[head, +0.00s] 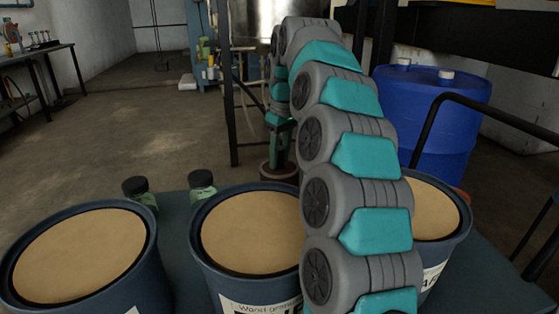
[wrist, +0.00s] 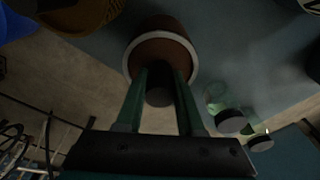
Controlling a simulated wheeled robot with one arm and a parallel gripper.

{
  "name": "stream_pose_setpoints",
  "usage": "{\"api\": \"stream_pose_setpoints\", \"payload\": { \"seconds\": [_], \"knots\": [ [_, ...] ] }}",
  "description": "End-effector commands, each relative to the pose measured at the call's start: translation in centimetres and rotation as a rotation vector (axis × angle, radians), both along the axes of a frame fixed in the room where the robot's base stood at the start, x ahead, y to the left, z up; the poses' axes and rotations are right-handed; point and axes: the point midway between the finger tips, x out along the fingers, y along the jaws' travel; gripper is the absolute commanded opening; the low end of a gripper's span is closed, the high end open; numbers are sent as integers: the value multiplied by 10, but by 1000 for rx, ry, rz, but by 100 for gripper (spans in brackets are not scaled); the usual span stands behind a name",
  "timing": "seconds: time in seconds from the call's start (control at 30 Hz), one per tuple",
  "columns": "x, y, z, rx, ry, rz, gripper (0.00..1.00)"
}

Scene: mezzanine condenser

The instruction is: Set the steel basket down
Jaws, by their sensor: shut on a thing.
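My gripper (head: 279,135) is at the end of my arm, beyond the tubs in the head view, over a brown round vessel with a pale rim (head: 278,171). In the wrist view, my green fingers (wrist: 162,78) are shut on a dark, short cylindrical piece (wrist: 159,96) in front of this vessel (wrist: 160,49). I cannot tell whether the dark piece is part of the vessel. The vessel's underside and what it rests on are hidden. I cannot make out any thing clearly as a steel basket.
Large blue tubs with tan tops (head: 252,232) (head: 75,255) (head: 433,207) crowd the near side. Green bottles with dark caps (head: 141,191) (head: 202,184) stand behind them. A blue barrel (head: 430,110) stands right. A dark post (head: 229,100) rises left of my gripper. Open floor (head: 120,130) lies left.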

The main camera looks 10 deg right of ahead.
Motion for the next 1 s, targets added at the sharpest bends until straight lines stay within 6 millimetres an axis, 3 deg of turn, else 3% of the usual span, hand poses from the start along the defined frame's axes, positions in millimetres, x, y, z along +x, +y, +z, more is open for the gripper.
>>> {"api": "stream_pose_setpoints", "payload": {
  "seconds": [0.13,0.47,0.5,0.73,1.0],
  "knots": [
    [-1,1,-12,1,0,1,0],
    [0,0,-15,0,-2,1,0],
    [0,0,-15,0,-2,1,39],
    [0,0,-15,1,-2,1,65],
    [0,0,-15,1,-2,1,67]
  ]
}}
